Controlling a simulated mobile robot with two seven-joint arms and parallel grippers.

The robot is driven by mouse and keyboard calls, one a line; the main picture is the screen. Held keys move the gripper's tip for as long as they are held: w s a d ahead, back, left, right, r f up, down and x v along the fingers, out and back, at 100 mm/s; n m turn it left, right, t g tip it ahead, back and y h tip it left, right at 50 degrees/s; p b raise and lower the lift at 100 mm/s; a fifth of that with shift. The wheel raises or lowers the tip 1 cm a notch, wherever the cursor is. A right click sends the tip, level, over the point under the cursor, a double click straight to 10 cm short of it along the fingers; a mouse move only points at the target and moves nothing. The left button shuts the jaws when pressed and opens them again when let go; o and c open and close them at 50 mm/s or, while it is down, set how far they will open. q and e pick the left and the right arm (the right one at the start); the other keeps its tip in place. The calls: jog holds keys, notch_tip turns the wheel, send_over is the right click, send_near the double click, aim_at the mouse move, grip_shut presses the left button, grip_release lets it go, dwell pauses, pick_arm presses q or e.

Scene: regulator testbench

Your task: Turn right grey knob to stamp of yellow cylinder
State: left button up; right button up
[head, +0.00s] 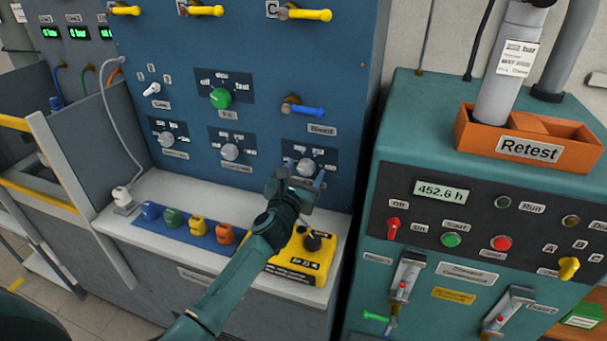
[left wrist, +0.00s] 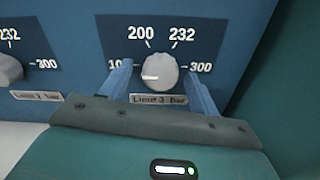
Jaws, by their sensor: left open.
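The right grey knob (head: 306,167) sits on the blue panel, and it also shows in the left wrist view (left wrist: 159,70). Its white pointer line points left, near the 100 mark; the scale also reads 200, 232 and 300. My left gripper (head: 300,184) is open in front of this knob. In the left wrist view its blue fingers stand on either side of the knob, with gaps visible. A small yellow piece (head: 198,226) stands on a blue mat among blue, green and orange ones; no stamp is readable on it. My right gripper is out of view.
Another grey knob (head: 229,152) is left of the right one, with a third further left. A yellow box (head: 303,258) with a black knob lies on the white bench below my left arm. A teal cabinet (head: 420,135) with an orange Retest tray (head: 528,150) stands right.

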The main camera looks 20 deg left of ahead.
pick_arm(q)
jog(key=shift+c, duration=0.4)
jog(key=shift+c, duration=0.8)
jog(key=c, duration=0.7)
jog(key=shift+c, duration=0.2)
